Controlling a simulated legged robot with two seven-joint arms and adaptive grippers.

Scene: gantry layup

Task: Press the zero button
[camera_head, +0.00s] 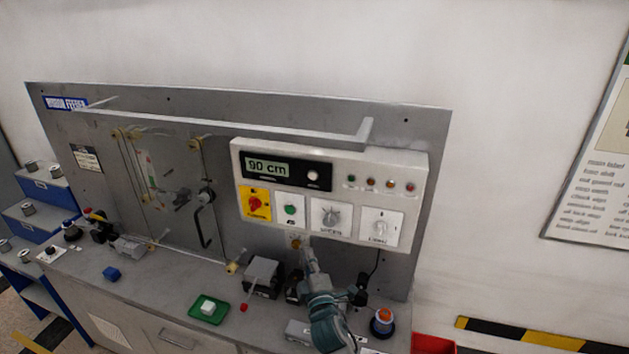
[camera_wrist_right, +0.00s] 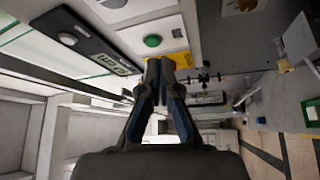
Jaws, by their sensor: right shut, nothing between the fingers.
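A white round button (camera_head: 312,175) sits on the black display strip (camera_head: 283,170), right of a readout showing "90 cm"; I take it to be the zero button, though its label is too small to read. In the right wrist view the white button (camera_wrist_right: 67,40) is at the upper left, on the same strip. My right gripper (camera_head: 303,246) is shut and empty, just below the lower edge of the control box and below the button. In the right wrist view its closed fingertips (camera_wrist_right: 160,66) show near the yellow switch plate. My left gripper is not in view.
The control box (camera_head: 420,165) also carries a red knob on a yellow plate (camera_head: 255,204), a green button (camera_head: 290,209), two dials and several small lamps.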

